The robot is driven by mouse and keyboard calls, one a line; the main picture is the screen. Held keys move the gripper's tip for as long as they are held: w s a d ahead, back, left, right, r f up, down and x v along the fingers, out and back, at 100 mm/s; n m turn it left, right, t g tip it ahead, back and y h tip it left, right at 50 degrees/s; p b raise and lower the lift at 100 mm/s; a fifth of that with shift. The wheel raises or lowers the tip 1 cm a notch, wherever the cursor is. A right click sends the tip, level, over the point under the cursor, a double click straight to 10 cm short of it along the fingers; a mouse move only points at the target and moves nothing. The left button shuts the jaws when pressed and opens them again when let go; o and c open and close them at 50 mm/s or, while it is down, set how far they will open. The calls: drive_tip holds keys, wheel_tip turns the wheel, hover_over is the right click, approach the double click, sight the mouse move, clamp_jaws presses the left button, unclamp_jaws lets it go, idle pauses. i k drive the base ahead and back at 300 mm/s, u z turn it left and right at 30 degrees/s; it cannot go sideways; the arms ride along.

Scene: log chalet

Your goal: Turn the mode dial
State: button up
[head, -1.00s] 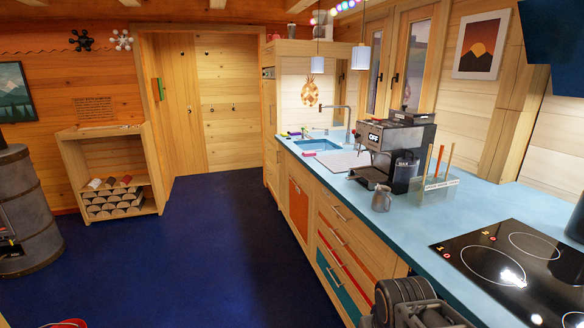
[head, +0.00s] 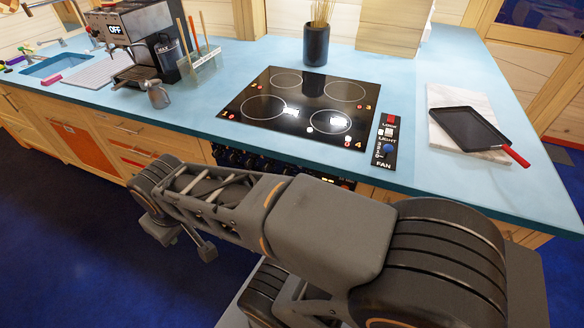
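No dial in view can be read as a mode dial. A row of dark knobs (head: 234,157) on the oven front under the cooktop is partly hidden behind my arm.
The black cooktop (head: 300,100) is set in the blue counter (head: 440,75). A metal jug (head: 158,95) stands before the coffee machine. A black pan (head: 468,127) with a red handle lies on a marble board (head: 455,95). The blue floor (head: 60,240) at left is clear.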

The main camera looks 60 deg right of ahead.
sight(286, 172)
drive_tip(key=u, duration=0.1)
drive_tip(key=i, duration=0.1)
drive_tip(key=z, duration=2.35)
